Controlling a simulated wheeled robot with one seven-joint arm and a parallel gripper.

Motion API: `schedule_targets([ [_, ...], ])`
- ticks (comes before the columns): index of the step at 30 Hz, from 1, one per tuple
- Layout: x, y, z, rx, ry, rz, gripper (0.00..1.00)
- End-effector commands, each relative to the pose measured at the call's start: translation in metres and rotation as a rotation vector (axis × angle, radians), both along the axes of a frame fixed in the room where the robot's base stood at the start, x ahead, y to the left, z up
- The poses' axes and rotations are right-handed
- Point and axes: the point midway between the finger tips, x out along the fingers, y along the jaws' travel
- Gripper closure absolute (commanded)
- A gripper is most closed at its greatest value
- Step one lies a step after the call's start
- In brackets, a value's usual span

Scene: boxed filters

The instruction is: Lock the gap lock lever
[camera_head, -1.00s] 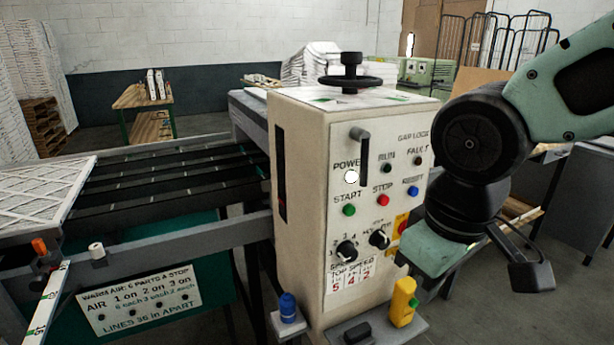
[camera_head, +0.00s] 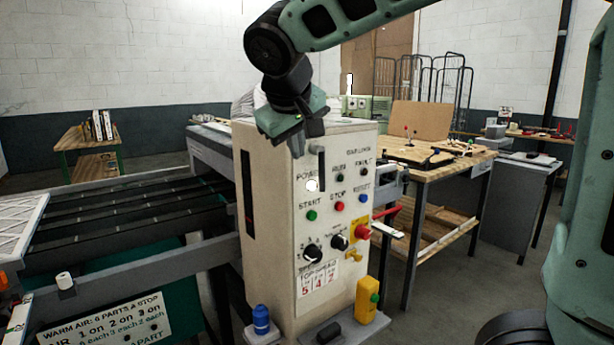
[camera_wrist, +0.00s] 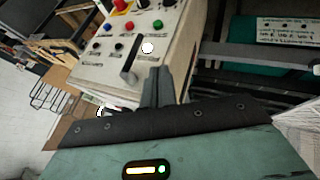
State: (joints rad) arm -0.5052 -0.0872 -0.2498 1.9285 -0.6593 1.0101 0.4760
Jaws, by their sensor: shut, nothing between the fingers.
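The cream control box (camera_head: 270,215) stands in the middle of the head view. A dark vertical slot (camera_head: 321,170) is on its upper front face, below the "GAP LOCK" label. The gap lock lever is hidden behind or beside my gripper in the head view. In the wrist view, which is turned over, the grey lever (camera_wrist: 131,77) shows at the slot's end towards the box top. My gripper (camera_head: 298,151) hangs in front of the upper panel, left of the slot. Its fingers (camera_wrist: 157,86) are together, beside the lever; I cannot tell whether they touch it.
Buttons, two black knobs and a red stop button (camera_head: 362,232) sit lower on the panel. A yellow switch box (camera_head: 367,299) and a blue-topped part (camera_head: 261,319) stand at the base. A wooden workbench (camera_head: 430,170) is behind right. The conveyor bed (camera_head: 130,225) extends left.

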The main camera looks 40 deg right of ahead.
Motion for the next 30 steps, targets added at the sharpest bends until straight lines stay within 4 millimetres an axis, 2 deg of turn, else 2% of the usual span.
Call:
schedule_targets([
  [5, 0.003, -0.002, -0.005, -0.001, 0.003, 0.001, 1.0],
  [8, 0.008, -0.007, -0.014, -0.001, 0.005, -0.001, 1.0],
  [21, 0.046, -0.043, -0.082, -0.001, 0.006, -0.001, 1.0],
  [24, 0.048, -0.06, -0.077, 0.001, 0.002, -0.002, 1.0],
  [30, 0.051, -0.076, -0.08, 0.0, 0.003, 0.001, 1.0],
])
